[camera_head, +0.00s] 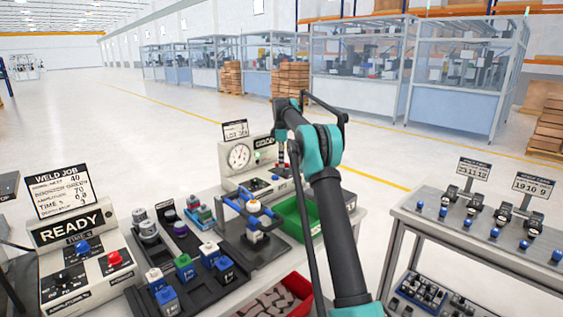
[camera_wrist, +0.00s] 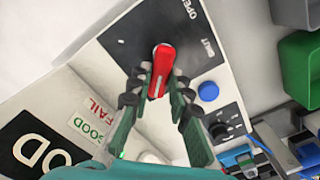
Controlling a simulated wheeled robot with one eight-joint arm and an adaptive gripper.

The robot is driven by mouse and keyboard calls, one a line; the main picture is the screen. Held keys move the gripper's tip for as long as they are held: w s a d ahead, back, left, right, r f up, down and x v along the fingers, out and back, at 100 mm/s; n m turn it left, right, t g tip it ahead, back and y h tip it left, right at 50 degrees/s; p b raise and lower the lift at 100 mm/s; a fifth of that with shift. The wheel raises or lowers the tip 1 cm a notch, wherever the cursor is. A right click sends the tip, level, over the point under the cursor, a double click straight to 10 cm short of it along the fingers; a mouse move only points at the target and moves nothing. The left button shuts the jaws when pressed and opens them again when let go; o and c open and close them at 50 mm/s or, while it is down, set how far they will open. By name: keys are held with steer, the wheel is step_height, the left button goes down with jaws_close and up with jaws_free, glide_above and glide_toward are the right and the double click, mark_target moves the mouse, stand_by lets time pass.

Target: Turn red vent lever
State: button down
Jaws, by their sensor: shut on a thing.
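The red vent lever (camera_wrist: 163,62) sits on a dark plate on a pale panel in the wrist view. Its long axis runs nearly up and down in that picture. The label OPEN is printed beyond it at the upper right, with a smaller label to its right. My gripper (camera_wrist: 160,80) is shut on the lever, one finger on each side.
A blue button (camera_wrist: 208,92) and a black knob (camera_wrist: 219,130) are close to the right of my fingers. GOOD and FAIL labels lie left. A green bin (camera_head: 290,215) stands in front of the dial unit. A blue-handled fixture (camera_head: 262,243) stands nearby.

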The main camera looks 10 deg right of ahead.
steer(key=shift+m, duration=0.3)
steer(key=m, duration=0.2)
steer(key=w+m, duration=0.1)
steer(key=m, duration=0.1)
steer(key=shift+d, duration=0.2)
steer(key=m, duration=0.5)
steer(key=shift+w+d, duration=0.25)
steer(key=shift+d, duration=0.05)
steer(key=m, duration=0.4)
steer(key=shift+w+d, duration=0.15)
steer(key=shift+d, duration=0.25)
steer(key=shift+d+m, duration=0.2)
steer(key=shift+m, duration=0.9)
steer(key=shift+d+m, duration=0.2)
steer(key=shift+m, duration=0.9)
steer(key=c, duration=1.4)
jaws_free()
